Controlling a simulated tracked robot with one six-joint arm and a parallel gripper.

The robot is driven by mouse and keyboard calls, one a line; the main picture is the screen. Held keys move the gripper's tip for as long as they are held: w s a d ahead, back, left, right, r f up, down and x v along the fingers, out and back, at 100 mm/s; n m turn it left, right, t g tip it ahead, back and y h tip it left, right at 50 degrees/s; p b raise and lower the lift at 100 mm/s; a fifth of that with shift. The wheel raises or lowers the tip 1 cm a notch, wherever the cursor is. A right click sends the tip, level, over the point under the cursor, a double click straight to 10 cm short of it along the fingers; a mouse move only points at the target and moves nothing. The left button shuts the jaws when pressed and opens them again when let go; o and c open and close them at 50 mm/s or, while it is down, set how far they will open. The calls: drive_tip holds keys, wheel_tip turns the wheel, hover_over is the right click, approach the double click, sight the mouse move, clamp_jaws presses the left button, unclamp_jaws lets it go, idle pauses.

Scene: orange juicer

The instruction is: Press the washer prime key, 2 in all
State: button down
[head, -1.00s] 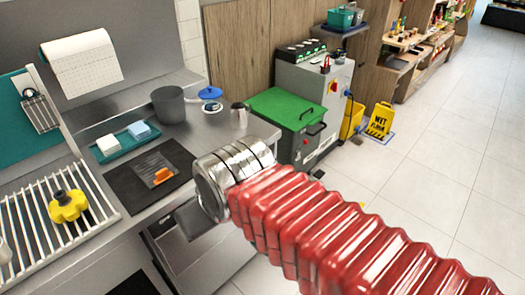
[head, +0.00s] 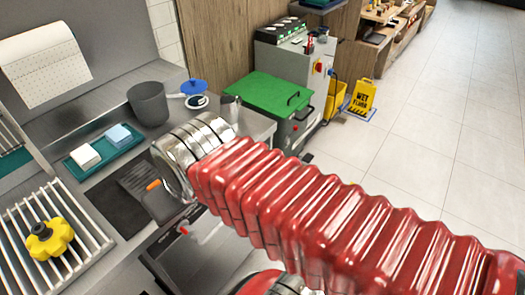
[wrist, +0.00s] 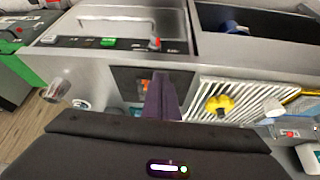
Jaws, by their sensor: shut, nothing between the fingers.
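My gripper (wrist: 163,97) shows in the wrist view as two dark fingers pressed together, with nothing between them. In the head view, my red bellows arm hides much of the area around the fingers. The fingertips appear below and right of the red-tipped control in the picture; contact cannot be told. Labels are too small to read, so I cannot tell which is the prime key.
The counter holds a dark mat with an orange item (head: 153,185), a slatted rack (head: 85,262) with a yellow knob (head: 50,238), a teal tray (head: 82,171) and a grey pot (head: 148,103).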

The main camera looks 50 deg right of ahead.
drive_tip(key=w+d+f+m+h, duration=0.1)
drive_tip(key=w+d+f+h, duration=0.15)
drive_tip(key=d, duration=0.65)
drive_tip(key=w+d+f+m+t+h, duration=0.1)
drive_tip(key=w+d+f, duration=0.3)
drive_tip(key=d, duration=0.5)
drive_tip(key=w+d+f+m+h, duration=0.1)
drive_tip(key=w+d+f+h, duration=0.2)
drive_tip(key=d, duration=0.6)
drive_tip(key=s+d+f+m+t+y, duration=0.1)
drive_tip(key=s+d+f, duration=0.3)
drive_tip(key=d+f, duration=0.3)
drive_tip(key=s+d+f+m+t+y, duration=0.1)
drive_tip(key=s+d+f+t, duration=0.1)
drive_tip(key=s+d+f, duration=0.2)
drive_tip(key=d+f, duration=0.3)
drive_tip(key=f, duration=0.2)
drive_tip(key=shift+s+d, duration=0.2)
drive_tip(key=shift+d, duration=0.05)
drive_tip(key=shift+w, duration=0.15)
drive_tip(key=w, duration=0.8)
drive_tip(key=shift+w+a, duration=0.3)
drive_tip(key=shift+a, duration=0.15)
drive_tip(key=shift+w, duration=0.2)
